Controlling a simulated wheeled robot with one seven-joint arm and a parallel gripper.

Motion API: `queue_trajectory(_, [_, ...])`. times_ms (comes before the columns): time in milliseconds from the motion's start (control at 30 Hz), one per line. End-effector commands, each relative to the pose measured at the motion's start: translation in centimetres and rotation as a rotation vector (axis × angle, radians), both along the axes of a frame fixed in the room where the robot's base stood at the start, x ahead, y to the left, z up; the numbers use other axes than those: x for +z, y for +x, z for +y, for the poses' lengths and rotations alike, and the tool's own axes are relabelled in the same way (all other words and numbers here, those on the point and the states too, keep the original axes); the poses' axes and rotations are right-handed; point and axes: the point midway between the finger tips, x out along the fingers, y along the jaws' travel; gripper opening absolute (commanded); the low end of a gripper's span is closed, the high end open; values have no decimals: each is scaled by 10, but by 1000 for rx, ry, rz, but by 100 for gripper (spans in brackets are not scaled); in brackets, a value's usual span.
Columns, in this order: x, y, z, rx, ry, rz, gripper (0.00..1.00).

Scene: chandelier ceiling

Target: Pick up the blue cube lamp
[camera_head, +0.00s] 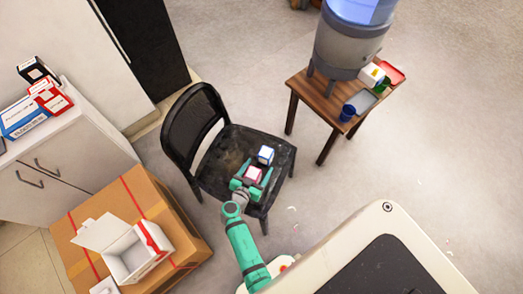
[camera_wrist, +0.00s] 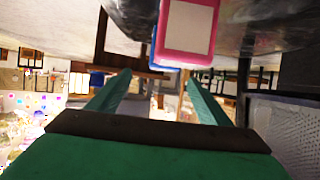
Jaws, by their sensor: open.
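The blue cube lamp (camera_head: 265,155) is a small white-faced cube with blue edges on the black chair's seat. A similar cube with pink-red edges (camera_head: 253,173) is just nearer to my arm, close to the blue one. My gripper (camera_head: 252,179) is open at the seat's front, its fingers around or just short of the pink-edged cube; I cannot tell which. In the wrist view, the pink-edged cube (camera_wrist: 188,28) shows at the top, beyond the open fingers (camera_wrist: 157,76). Only a blue sliver (camera_wrist: 153,52) shows behind it; the rest is hidden.
The chair (camera_head: 190,128) has its backrest at the left. A wooden stool (camera_head: 310,96) with a large dispenser (camera_head: 347,45), a blue cup (camera_head: 347,112) and trays stands at the upper right. A cardboard box (camera_head: 180,215) and a cabinet (camera_head: 70,160) are at the left.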

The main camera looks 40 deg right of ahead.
Motion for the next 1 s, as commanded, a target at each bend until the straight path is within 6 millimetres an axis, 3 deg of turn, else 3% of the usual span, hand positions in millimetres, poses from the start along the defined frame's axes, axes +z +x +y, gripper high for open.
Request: queue_trajectory(1000, [-41,52,-82,-1,0,0,72])
